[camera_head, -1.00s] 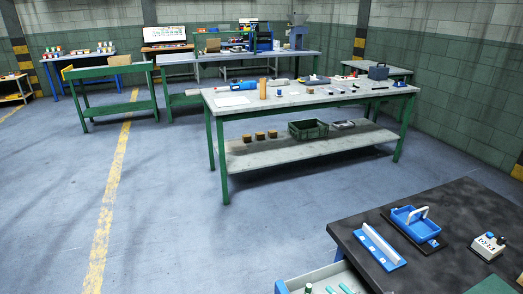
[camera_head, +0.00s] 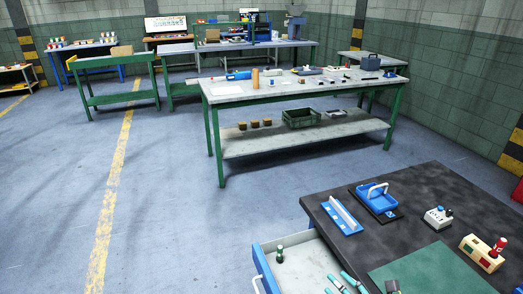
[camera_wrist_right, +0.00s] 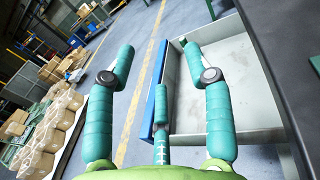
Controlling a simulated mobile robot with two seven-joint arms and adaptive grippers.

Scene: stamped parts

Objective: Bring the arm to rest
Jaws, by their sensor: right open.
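My right gripper (camera_head: 343,281) shows at the bottom edge of the head view, over the open drawer. Its teal fingers are spread. In the wrist view, the right gripper (camera_wrist_right: 159,62) is open, with nothing between the two outer fingers and the middle one. The open grey drawer (camera_wrist_right: 228,52) lies beyond and below its fingers there. Most of the right arm is out of the head view. My left gripper is in neither view.
The dark bench (camera_head: 430,200) holds a blue tray (camera_head: 377,199), a blue rail-like part (camera_head: 342,217), a control box (camera_head: 438,217) and a green mat (camera_head: 425,272). The drawer (camera_head: 305,265) stands open with a small green item (camera_head: 280,254) in it. Floor left is clear.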

